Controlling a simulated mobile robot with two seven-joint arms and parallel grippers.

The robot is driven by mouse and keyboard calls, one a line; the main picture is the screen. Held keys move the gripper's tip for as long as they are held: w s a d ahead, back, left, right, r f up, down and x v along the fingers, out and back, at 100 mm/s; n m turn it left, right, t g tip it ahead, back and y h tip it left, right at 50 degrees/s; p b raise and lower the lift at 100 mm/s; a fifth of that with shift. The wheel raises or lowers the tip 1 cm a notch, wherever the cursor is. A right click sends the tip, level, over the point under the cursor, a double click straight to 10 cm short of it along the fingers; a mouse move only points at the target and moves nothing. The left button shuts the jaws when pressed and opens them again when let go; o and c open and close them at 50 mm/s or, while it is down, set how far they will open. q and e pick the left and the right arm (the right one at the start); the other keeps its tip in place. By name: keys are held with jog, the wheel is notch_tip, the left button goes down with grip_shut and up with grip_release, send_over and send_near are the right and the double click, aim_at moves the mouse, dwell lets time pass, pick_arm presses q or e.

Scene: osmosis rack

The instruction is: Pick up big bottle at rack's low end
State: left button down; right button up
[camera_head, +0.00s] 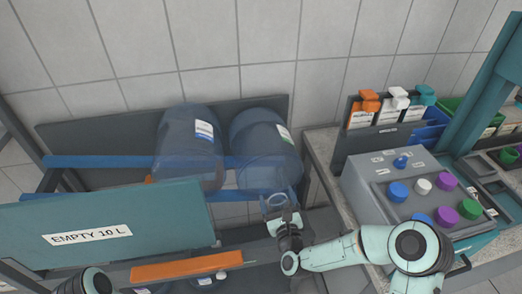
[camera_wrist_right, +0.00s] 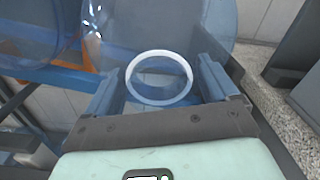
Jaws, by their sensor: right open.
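Two big translucent blue bottles lie side by side on the rack (camera_head: 110,162), their necks toward me. The right bottle (camera_head: 262,145) is at the rack's right end; the left bottle (camera_head: 188,150) lies beside it. My right gripper (camera_head: 281,203) is at the neck of the right bottle. In the right wrist view my open fingers (camera_wrist_right: 165,82) stand on either side of the neck's white ring (camera_wrist_right: 160,56), with the bottle's body (camera_wrist_right: 150,20) behind. Whether the fingers touch the neck I cannot tell. Part of my left arm shows at the bottom left; its gripper is out of view.
A teal panel labelled "EMPTY 10 L" (camera_head: 150,215) covers the rack's front left. An orange strip (camera_head: 186,267) runs below it.

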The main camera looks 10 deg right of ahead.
jog(key=shift+s, duration=0.15)
jog(key=shift+c, duration=1)
jog(key=c, duration=1)
jog(key=shift+r, duration=0.1)
jog(key=shift+c, duration=1)
jog(key=shift+r, duration=0.1)
